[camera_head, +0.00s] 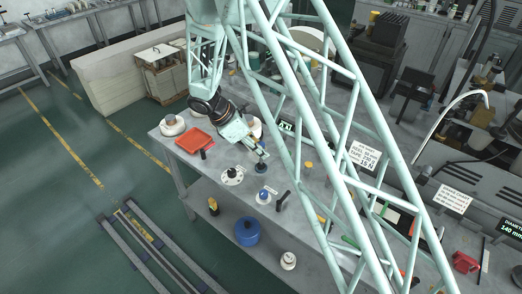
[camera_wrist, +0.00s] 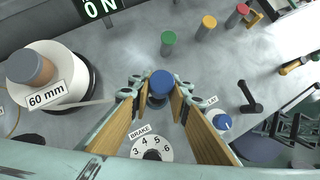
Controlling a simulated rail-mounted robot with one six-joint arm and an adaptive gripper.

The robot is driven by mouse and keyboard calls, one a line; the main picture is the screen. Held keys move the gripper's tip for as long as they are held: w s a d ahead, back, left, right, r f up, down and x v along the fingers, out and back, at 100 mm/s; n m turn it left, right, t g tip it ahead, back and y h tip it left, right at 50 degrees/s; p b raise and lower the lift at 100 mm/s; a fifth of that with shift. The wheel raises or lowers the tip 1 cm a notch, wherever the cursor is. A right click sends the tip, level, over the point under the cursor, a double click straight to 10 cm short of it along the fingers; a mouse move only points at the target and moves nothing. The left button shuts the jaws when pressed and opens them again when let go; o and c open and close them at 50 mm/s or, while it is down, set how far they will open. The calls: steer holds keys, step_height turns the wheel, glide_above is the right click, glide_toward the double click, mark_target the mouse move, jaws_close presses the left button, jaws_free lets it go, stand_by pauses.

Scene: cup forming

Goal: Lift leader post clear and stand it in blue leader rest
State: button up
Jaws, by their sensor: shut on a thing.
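My gripper (camera_wrist: 160,90) is shut on a blue-topped post (camera_wrist: 162,80), which I take to be the leader post. The post stands between the two tan fingers with its blue top showing, and its lower part is mostly hidden by the fingers. In the head view my gripper (camera_head: 259,158) is low over the bench, above a small dark round base (camera_head: 258,170). I cannot tell whether the post is clear of it. The blue leader rest (camera_wrist: 222,122), a blue round piece on a white base, is right of my gripper; it also shows in the head view (camera_head: 263,195).
The white brake dial (camera_wrist: 152,150) is just below the fingers. A black lever (camera_wrist: 250,98) stands right of the rest. Green (camera_wrist: 168,38), yellow (camera_wrist: 209,22) and red (camera_wrist: 237,10) pegs are farther off. A white 60 mm spool (camera_wrist: 75,75) is left. An orange tray (camera_head: 195,139) lies on the bench.

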steer(key=shift+f+b, duration=0.35)
steer(key=shift+f, duration=0.25)
stand_by(0.8)
steer(key=o, duration=1.6)
steer(key=shift+r, duration=0.1)
steer(key=shift+r+p, duration=2.15)
steer(key=shift+r, duration=1.75)
